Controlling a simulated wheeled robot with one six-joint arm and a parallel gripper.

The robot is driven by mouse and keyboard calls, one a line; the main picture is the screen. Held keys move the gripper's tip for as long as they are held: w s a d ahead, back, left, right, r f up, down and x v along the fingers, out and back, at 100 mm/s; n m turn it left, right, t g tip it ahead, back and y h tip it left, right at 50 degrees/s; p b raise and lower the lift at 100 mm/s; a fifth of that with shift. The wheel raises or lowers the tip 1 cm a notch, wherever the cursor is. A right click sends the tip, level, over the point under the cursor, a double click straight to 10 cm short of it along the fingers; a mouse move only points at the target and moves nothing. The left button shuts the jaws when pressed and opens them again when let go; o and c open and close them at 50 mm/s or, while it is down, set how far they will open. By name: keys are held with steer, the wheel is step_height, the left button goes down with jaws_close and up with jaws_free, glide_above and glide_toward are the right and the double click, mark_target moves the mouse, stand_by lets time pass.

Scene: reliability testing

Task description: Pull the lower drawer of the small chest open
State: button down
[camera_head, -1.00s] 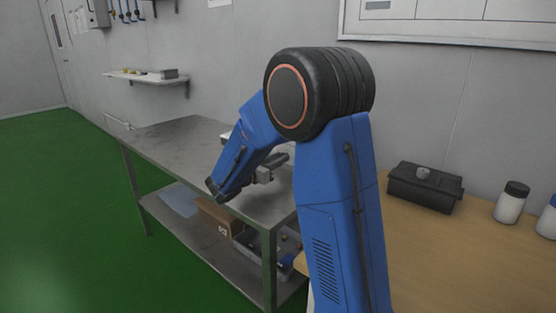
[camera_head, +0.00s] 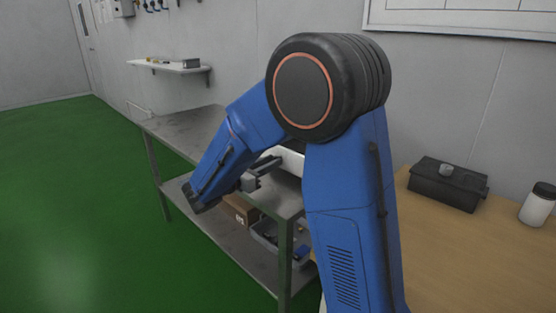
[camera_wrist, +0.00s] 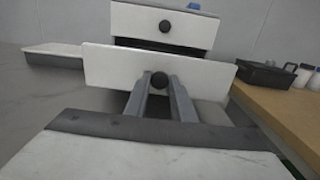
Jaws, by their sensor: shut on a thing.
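The small white chest (camera_wrist: 215,32) stands in the upper middle of the wrist view; a bit of it shows behind my arm in the head view (camera_head: 292,160). Its upper drawer has a dark round knob (camera_wrist: 165,26) and looks closed. The lower drawer (camera_wrist: 110,66) juts out toward me, with a dark gap above its front. My gripper (camera_wrist: 159,88) is shut on the lower drawer's dark knob (camera_wrist: 159,79), one finger on each side. In the head view my gripper (camera_head: 262,172) is over the metal table, and the knob is hidden there.
The metal table (camera_head: 185,125) has a lower shelf holding a cardboard box (camera_head: 240,210) and a grey bin (camera_head: 265,240). A white tray (camera_wrist: 55,50) lies left of the chest. A wooden table (camera_head: 440,250) at right bears a black case (camera_head: 447,187) and a white jar (camera_head: 538,205).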

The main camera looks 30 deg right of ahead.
steer(key=shift+a, duration=0.25)
steer(key=c, duration=1.5)
jaws_free()
steer(key=v, duration=1.7)
steer(key=shift+s+a, duration=0.15)
steer(key=shift+a, duration=0.05)
steer(key=shift+a, duration=0.1)
